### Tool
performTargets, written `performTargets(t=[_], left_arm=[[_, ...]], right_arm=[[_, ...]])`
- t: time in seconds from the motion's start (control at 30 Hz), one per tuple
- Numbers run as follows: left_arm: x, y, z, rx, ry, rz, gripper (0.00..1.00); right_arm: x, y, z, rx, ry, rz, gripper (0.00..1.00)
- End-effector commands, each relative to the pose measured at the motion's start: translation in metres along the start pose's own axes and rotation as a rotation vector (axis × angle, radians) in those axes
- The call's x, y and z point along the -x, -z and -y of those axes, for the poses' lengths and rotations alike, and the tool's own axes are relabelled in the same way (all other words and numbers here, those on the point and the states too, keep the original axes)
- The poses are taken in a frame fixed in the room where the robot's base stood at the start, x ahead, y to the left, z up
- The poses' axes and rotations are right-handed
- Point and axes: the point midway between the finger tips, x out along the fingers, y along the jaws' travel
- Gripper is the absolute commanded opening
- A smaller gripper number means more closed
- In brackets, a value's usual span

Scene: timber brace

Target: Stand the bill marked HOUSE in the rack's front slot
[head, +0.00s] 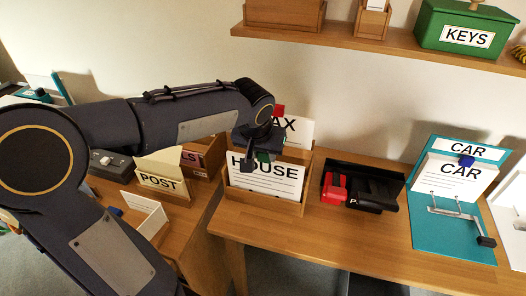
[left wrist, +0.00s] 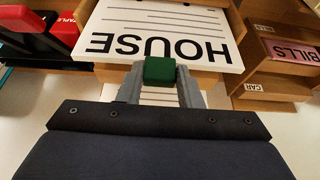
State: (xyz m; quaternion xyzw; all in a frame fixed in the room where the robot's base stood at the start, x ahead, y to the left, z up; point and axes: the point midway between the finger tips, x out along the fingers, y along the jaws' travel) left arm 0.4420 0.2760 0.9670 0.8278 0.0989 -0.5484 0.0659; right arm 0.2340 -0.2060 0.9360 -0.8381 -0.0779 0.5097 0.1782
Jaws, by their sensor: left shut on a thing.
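My left gripper (head: 262,153) is shut on the green tab (left wrist: 160,70) of the white bill marked HOUSE (head: 265,181). The bill also shows upside down in the left wrist view (left wrist: 160,35). It is nearly upright at the wooden rack (head: 262,213), with its lower edge hidden behind the rack's low front board. I cannot tell whether it rests on the slot's floor. Behind it stands a bill with a red tab (head: 298,131), its word partly hidden and ending in AX. My right gripper is not in view.
A black tray (head: 391,176) with a red stapler and a black item is right of the rack. A teal CAR stand (head: 433,235) is farther right. A POST box (head: 163,184) is on the left. A shelf (head: 380,42) with a green KEYS box is above.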

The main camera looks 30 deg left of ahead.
Motion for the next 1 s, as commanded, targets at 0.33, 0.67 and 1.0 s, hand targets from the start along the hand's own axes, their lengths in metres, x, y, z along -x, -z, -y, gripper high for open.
performTargets(t=[0.33,0.67,1.0], left_arm=[[-0.015,-0.006,0.000,0.000,0.000,-0.001,0.00],[-0.025,-0.010,0.000,0.000,0.000,-0.002,0.00],[-0.025,-0.010,0.000,0.000,0.000,-0.002,0.41]], right_arm=[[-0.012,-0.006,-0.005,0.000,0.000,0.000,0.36],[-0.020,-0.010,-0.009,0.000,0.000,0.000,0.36],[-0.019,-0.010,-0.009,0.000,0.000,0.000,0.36]])
